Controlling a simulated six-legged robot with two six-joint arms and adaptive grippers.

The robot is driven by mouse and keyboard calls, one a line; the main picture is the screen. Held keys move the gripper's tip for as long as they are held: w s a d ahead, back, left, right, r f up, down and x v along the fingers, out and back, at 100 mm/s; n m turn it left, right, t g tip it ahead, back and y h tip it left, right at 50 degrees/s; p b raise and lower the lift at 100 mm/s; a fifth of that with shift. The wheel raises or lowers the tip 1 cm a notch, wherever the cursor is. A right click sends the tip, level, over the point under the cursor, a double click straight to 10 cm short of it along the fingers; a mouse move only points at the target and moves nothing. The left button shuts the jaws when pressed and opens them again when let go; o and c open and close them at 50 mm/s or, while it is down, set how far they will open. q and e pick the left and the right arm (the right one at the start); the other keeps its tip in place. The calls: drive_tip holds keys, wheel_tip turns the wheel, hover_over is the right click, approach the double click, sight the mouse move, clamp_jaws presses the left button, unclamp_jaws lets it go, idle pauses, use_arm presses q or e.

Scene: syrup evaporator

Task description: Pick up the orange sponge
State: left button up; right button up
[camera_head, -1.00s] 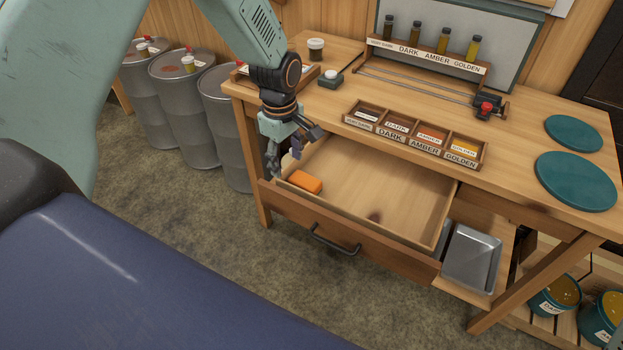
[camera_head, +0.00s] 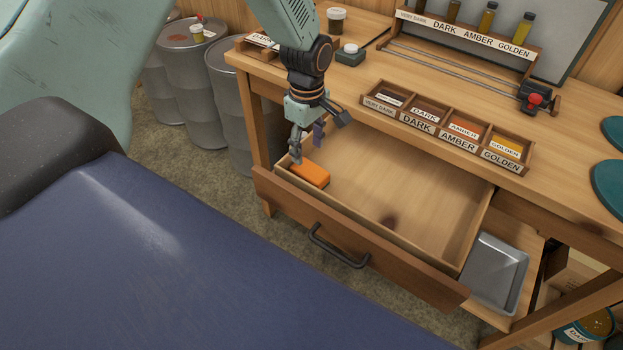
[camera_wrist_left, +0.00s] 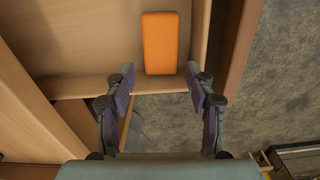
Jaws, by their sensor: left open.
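The orange sponge (camera_head: 310,174) lies in the left end of the open drawer (camera_head: 400,208), near its front left corner. My left gripper (camera_head: 307,150) is over that end of the drawer, open and empty, close to the sponge. In the left wrist view the sponge (camera_wrist_left: 160,43) lies lengthwise just beyond the fingertips, and the open fingers (camera_wrist_left: 160,80) stand on either side of its line. No finger visibly touches it. My right gripper is not in view.
The drawer front has a dark handle (camera_head: 338,246). Above is the wooden bench with a labelled compartment box (camera_head: 447,128). A metal tray (camera_head: 494,272) sits right of the drawer. Grey drums (camera_head: 187,85) stand at left. The rest of the drawer is empty.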

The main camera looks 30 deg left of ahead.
sight(312, 171)
use_arm(q)
drive_tip(key=shift+f, duration=0.25)
drive_tip(key=shift+d+f, duration=0.2)
drive_tip(key=shift+f, duration=0.05)
drive_tip(key=shift+d+f, duration=0.5)
drive_tip(key=shift+f, duration=0.3)
drive_tip(key=f, duration=0.4)
drive_tip(key=shift+s+a+f+b, duration=0.25)
drive_tip(key=shift+s+f+b, duration=0.05)
drive_tip(key=shift+b, duration=0.1)
drive_tip(key=shift+d+f, duration=0.1)
drive_tip(key=shift+f, duration=0.15)
drive_tip(key=shift+w+d, duration=0.15)
drive_tip(key=shift+d, duration=0.1)
drive_tip(key=shift+a, duration=0.25)
drive_tip(key=shift+c, duration=2.2)
drive_tip(key=shift+d, duration=0.2)
drive_tip(key=c, duration=0.4)
drive_tip(key=shift+o, duration=0.2)
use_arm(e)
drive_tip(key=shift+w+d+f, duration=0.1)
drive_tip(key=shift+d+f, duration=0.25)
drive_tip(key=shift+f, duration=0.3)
use_arm(q)
drive_tip(key=shift+a, duration=0.1)
